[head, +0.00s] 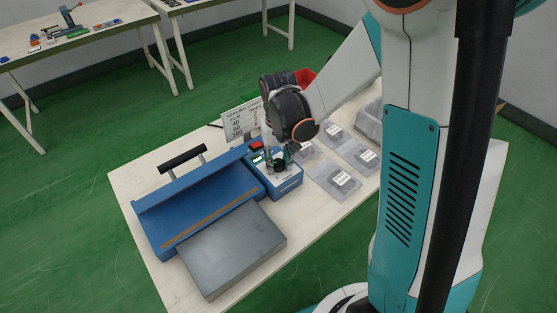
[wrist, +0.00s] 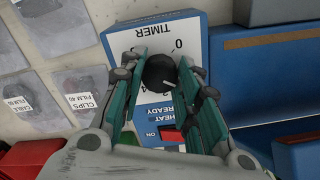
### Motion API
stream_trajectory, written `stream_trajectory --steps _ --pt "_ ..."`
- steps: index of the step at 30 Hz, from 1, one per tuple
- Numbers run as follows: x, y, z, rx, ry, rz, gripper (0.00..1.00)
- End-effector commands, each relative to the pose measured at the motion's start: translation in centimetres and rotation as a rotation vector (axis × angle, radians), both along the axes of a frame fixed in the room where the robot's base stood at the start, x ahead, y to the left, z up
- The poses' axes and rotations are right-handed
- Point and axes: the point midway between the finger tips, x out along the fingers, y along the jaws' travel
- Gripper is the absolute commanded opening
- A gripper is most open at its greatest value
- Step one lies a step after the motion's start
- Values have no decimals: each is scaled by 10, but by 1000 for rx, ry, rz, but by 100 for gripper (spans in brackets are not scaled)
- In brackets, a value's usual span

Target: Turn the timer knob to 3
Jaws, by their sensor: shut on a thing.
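The timer knob (wrist: 160,71) is black and round with a white pointer line. It sits on the blue control box with a white face labelled TIMER (wrist: 165,27), and a 0 shows near it in the wrist view. My gripper (wrist: 160,75) has its two teal fingers on either side of the knob and is shut on it. In the head view my gripper (head: 277,160) reaches down onto the control box (head: 287,186). The fingers hide part of the dial, and I cannot read the number 3.
The blue sealer (head: 190,205) with a black handle and a grey plate (head: 231,250) stand left of the control box. Labelled plastic bags (head: 333,180) lie to its right. A sign (head: 240,122) stands behind. A red switch (wrist: 171,136) is near the fingers.

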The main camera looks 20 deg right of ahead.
Motion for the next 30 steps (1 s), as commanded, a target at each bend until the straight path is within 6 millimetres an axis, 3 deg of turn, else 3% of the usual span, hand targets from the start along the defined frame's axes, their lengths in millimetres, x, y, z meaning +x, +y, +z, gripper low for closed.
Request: stream_trajectory --steps 18,30 --pt "0 0 -1 0 1 -579 6" --pt "0 1 0 0 1 -858 6"
